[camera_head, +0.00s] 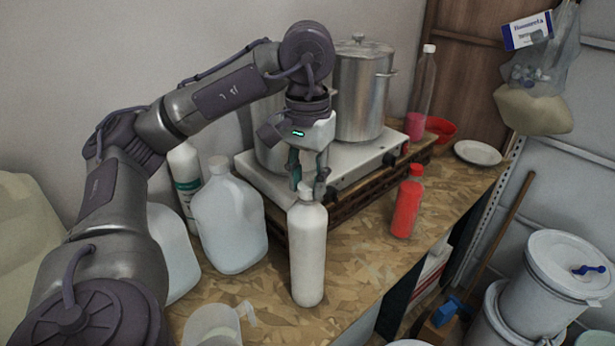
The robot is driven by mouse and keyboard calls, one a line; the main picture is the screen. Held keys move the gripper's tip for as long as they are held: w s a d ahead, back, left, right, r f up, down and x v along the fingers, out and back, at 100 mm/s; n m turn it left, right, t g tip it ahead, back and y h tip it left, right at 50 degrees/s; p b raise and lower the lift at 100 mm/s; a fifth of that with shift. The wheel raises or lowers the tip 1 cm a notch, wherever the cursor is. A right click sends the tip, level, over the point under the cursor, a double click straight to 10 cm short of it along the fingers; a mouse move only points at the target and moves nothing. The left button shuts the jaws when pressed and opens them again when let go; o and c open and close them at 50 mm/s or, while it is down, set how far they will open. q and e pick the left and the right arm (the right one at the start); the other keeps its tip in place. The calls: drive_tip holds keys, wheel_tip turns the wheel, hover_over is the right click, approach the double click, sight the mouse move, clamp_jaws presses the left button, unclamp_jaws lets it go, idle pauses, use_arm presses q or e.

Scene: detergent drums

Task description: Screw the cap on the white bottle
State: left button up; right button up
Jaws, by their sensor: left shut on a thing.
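A white bottle (308,251) stands upright on the chipboard table near its front edge, left of a red bottle. My left gripper (307,182) points straight down over the bottle. Its fingers are shut on the white cap (306,191) at the top of the bottle. The cap is partly hidden between the fingertips. It sits at the bottle's neck, and I cannot tell how tightly it is seated. My right gripper is not in view.
A stove (352,166) with metal pots (361,92) stands behind the bottle. A large jug (229,217) is at left, a clear measuring cup (214,327) in front. A red bottle (407,203) is at right. White drums (566,275) stand beyond the table's right edge.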

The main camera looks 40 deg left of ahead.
use_arm(q)
drive_tip(key=shift+f, duration=0.1)
drive_tip(key=shift+m+p, duration=0.35)
drive_tip(key=shift+m, duration=0.85)
drive_tip(key=m, duration=0.3)
drive_tip(key=o, duration=0.5)
drive_tip(key=shift+r+p, duration=0.2)
drive_tip(key=shift+p, duration=0.2)
drive_tip(key=n, duration=0.4)
drive_tip(key=shift+p, duration=0.35)
drive_tip(key=shift+n, duration=0.8)
